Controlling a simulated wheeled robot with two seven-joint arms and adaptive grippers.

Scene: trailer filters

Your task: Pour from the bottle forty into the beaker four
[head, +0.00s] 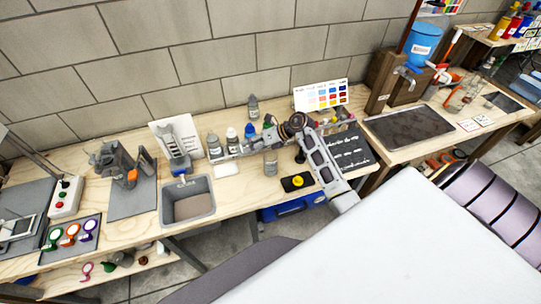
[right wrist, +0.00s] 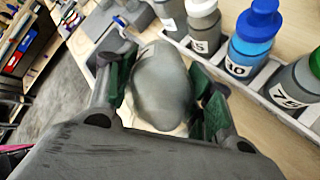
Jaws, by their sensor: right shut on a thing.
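My right gripper (head: 270,142) is over the middle of the bench, in front of the bottle rack. In the right wrist view its dark green finger pads (right wrist: 160,95) are shut on a smooth grey bottle (right wrist: 162,85). What seems to be this grey bottle (head: 270,164) shows below the gripper in the head view. No number can be read on it, so I cannot tell if it is bottle forty. I cannot pick out beaker four. My left gripper is not in view.
A grey sink (head: 188,203), a white block (head: 227,170) and a black tray with a yellow knob (head: 297,182) are nearby.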

